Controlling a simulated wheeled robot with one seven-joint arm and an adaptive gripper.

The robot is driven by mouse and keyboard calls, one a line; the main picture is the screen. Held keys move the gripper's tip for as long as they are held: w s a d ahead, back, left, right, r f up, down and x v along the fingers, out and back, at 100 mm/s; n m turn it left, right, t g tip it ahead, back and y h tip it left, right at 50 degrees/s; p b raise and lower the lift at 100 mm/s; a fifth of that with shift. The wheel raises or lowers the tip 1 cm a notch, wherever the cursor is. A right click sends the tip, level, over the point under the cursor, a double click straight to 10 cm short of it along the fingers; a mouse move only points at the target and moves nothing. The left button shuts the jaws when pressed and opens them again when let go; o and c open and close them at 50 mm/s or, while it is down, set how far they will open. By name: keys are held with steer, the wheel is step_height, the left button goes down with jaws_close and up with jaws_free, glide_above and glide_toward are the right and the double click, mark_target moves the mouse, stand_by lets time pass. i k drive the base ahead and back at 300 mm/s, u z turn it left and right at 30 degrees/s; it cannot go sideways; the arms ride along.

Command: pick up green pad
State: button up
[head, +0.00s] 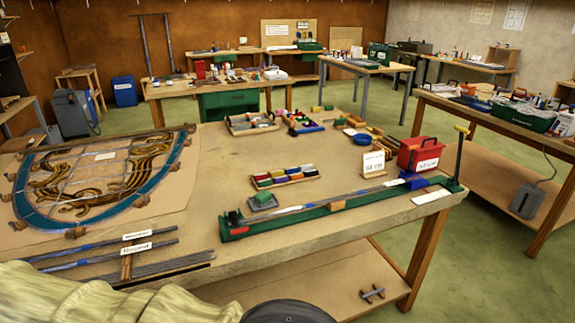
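A small green pad (262,197) sits on a grey tray (261,204) on the large wooden workbench (215,160). It is near the middle of the bench, just behind the left end of a long green fixture (300,220). At this size I cannot tell whether the pad lies loose on the tray. My gripper is not in view, so what it holds cannot be seen.
A tray of coloured blocks (284,178) stands just behind the pad. A leaded panel (100,175) covers the bench's left side. A red box (420,154), a blue bowl (362,139) and a lettered card (373,163) stand to the right. Bare wood lies left of the pad.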

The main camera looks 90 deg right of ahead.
mark_target(264, 199)
steer(key=z, duration=1.75)
